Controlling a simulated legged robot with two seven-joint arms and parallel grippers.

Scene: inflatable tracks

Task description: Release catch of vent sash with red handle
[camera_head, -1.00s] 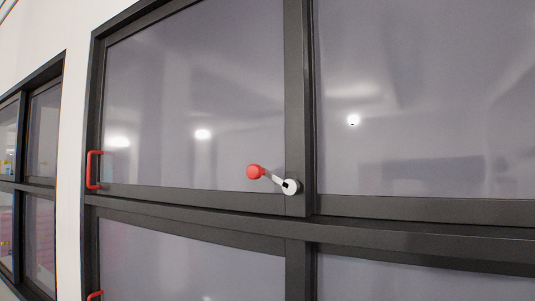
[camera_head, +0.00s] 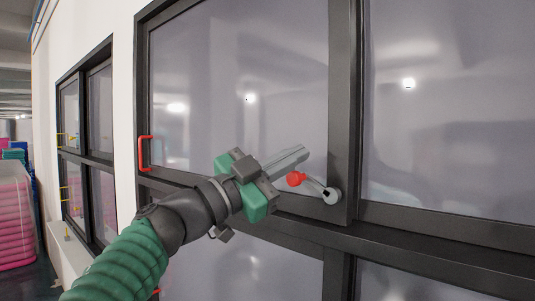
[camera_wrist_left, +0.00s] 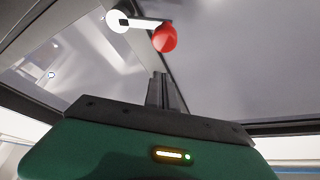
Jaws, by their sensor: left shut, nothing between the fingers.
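The vent sash (camera_head: 240,85) is a dark-framed glass pane in the head view. Its catch has a red knob (camera_head: 296,179) on a pale lever that runs right and slightly down to a round white base (camera_head: 332,196) on the frame. My left gripper (camera_head: 303,152) is shut and empty, its fingertips just above the red knob; whether they touch it I cannot tell. In the left wrist view the shut fingers (camera_wrist_left: 161,88) point at the red knob (camera_wrist_left: 165,39), with the white base (camera_wrist_left: 117,21) to its left. A red pull handle (camera_head: 145,153) sits at the sash's left edge. My right gripper is not in view.
A dark horizontal frame bar (camera_head: 430,240) runs below the sash and a wide upright bar (camera_head: 346,110) stands right of it. Another dark window (camera_head: 85,150) is on the left. Pink inflatable track (camera_head: 15,215) stands at far left.

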